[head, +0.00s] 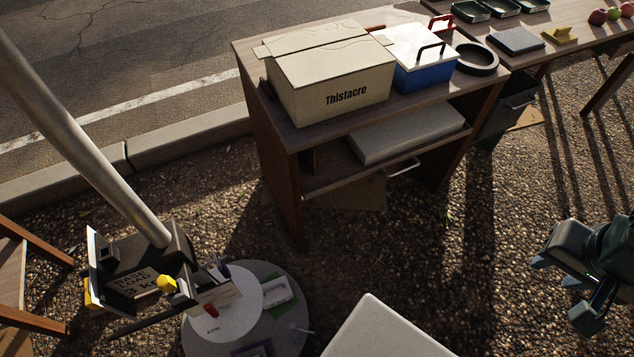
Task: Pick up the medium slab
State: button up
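A wide, pale grey slab (410,133) lies flat on the lower shelf of the wooden desk, partly shaded by the top. A smaller dark grey flat slab (516,40) lies on the far table at the upper right. I cannot tell from this view which one is the medium slab. My gripper (558,278) is at the right edge, dark teal, in front of and well apart from both slabs. Nothing is clearly seen in it, and its finger opening is unclear from this angle.
The wooden desk (308,139) carries a cardboard box (335,85), a blue cooler (425,74) and a black ring (477,58). A round grey table (200,338) and a metal pole (85,125) stand at the lower left. Gravel between desk and gripper is clear.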

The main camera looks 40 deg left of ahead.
aim_at(276, 291)
jog(key=i, duration=1.6)
jog(key=u, duration=2.15)
jog(key=i, duration=0.55)
jog(key=u, duration=2.35)
